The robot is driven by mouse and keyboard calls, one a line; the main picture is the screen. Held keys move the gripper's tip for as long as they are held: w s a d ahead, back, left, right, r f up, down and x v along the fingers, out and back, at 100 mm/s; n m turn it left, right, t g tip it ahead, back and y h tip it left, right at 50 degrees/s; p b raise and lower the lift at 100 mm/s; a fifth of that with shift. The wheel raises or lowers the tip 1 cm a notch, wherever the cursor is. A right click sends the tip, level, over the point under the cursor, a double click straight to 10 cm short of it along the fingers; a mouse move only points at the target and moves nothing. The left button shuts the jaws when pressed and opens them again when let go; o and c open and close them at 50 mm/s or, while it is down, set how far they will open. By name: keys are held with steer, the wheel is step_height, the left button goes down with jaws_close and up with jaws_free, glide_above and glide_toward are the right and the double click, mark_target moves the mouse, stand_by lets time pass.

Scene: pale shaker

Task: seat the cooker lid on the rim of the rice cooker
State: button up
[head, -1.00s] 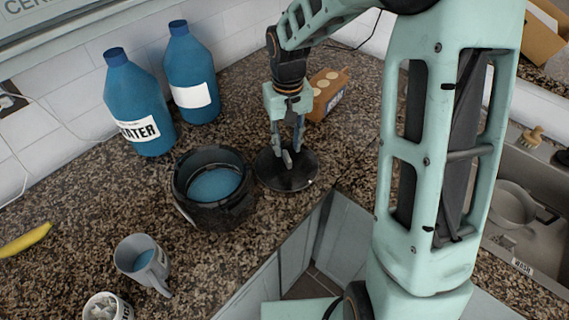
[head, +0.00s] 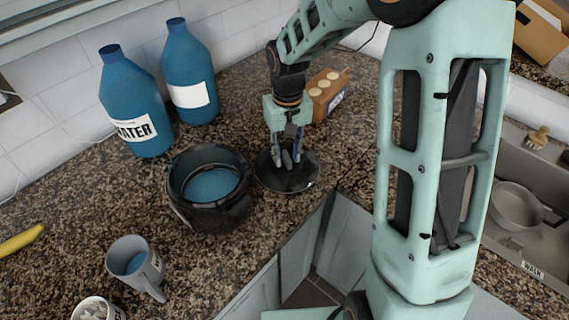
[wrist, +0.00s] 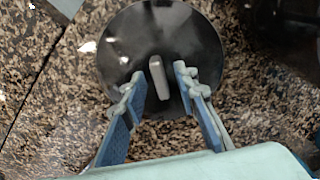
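The rice cooker (head: 208,217) is a round black pot, open at the top, with blue inside, left of my gripper in the head view. The cooker lid (head: 302,183) is a dark disc lying on the granite counter just right of the cooker. In the wrist view the lid (wrist: 205,45) has a grey upright handle (wrist: 158,77) at its middle. My gripper (head: 287,160) points down over the lid. In the wrist view its fingers (wrist: 157,88) are apart, one on each side of the handle, with a gap visible on both sides.
Two blue water bottles (head: 136,105) stand behind the cooker by the tiled wall. A brown carton (head: 325,92) stands behind the lid. A grey mug (head: 135,265), a white cup (head: 98,309) and a banana (head: 20,241) are at left. The sink (head: 515,205) is at right.

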jaws_close()
steer(key=shift+r+p, duration=0.65)
steer(key=shift+r, duration=0.2)
steer(key=shift+r+p, duration=1.15)
steer(key=shift+r, duration=0.55)
